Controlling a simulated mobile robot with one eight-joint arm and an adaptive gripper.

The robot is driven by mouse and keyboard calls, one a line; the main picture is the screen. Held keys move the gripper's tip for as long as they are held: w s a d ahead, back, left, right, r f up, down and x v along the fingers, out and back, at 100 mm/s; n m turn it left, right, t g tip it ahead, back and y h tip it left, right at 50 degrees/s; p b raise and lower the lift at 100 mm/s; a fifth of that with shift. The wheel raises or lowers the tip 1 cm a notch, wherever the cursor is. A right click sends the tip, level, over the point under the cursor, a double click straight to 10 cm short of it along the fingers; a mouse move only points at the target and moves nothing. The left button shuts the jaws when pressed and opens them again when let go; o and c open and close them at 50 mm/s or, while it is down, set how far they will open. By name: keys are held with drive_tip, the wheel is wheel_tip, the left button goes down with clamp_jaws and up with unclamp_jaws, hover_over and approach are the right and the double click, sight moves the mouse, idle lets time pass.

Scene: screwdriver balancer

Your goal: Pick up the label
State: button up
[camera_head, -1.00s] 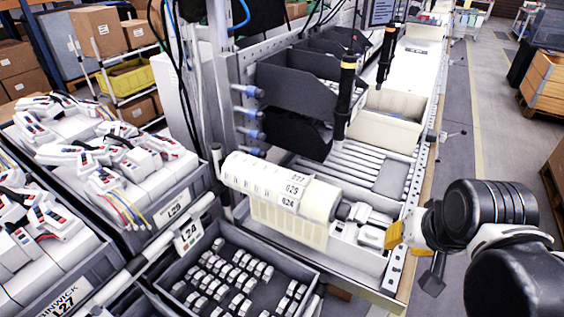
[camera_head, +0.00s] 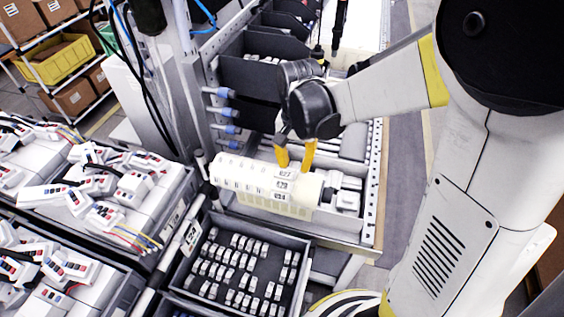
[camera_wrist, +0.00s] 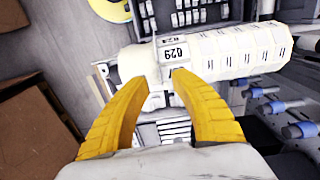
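My gripper (camera_head: 295,162) has two yellow fingers pointing down at the labelled part of the roll. In the wrist view the fingers (camera_wrist: 165,82) are apart with nothing held between them. Their tips are at or very near the labels; whether they touch cannot be told.
A dark bin of small white parts (camera_head: 235,265) stands in front of the roll. Grey crates of white devices (camera_head: 90,190) are at the left. Dark bins (camera_head: 250,75) and blue-ended rods (camera_head: 225,112) stand behind the roll. A floor aisle (camera_head: 405,190) is right of the bench.

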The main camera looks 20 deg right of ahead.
sight(294, 181)
wheel_tip(294, 181, down, 6)
drive_tip(key=shift+r, duration=0.25)
drive_tip(key=shift+s, duration=0.1)
clamp_jaws()
